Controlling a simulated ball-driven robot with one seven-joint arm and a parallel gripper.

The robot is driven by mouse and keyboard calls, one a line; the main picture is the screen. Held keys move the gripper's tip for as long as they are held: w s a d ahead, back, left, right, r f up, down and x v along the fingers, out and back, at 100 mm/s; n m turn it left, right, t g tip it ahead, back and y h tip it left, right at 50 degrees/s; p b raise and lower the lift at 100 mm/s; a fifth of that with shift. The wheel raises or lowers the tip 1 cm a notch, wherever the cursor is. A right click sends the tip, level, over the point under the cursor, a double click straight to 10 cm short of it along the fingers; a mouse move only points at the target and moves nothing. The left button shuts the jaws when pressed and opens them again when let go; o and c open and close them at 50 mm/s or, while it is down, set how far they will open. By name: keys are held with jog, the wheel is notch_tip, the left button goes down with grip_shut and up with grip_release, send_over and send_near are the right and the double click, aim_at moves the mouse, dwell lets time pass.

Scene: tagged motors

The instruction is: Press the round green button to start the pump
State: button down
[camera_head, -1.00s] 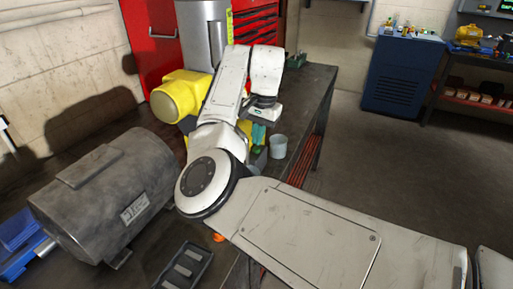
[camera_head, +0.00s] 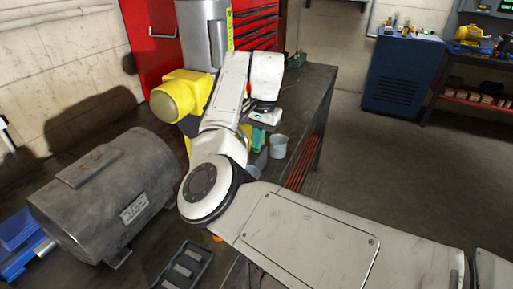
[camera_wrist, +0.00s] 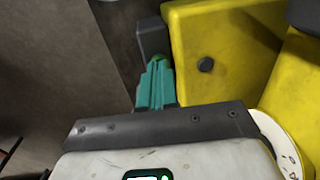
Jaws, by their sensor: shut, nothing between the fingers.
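My gripper (camera_wrist: 156,72) is shut and empty, its teal fingers pressed together. It also shows in the head view (camera_head: 259,140), mostly behind my arm. In the wrist view a small green round thing, which looks like the green button (camera_wrist: 159,57), shows just past the fingertips, by a grey box (camera_wrist: 152,35) beside the yellow pump body (camera_wrist: 220,40). The fingers partly cover the button. I cannot tell whether they touch it. In the head view the yellow pump housing (camera_head: 180,97) stands behind my arm, and the button is hidden.
A dark round knob (camera_wrist: 205,65) sits on the yellow face right of my fingertips. A grey motor (camera_head: 105,195) and a black tray (camera_head: 184,267) are on the bench at front left. A pale cup (camera_head: 278,146) stands near the bench's right edge. The floor on the right is clear.

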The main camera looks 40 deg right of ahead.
jog(key=shift+f, duration=0.3)
jog(key=shift+r, duration=0.15)
jog(key=shift+r+p, duration=0.5)
jog(key=shift+p, duration=0.35)
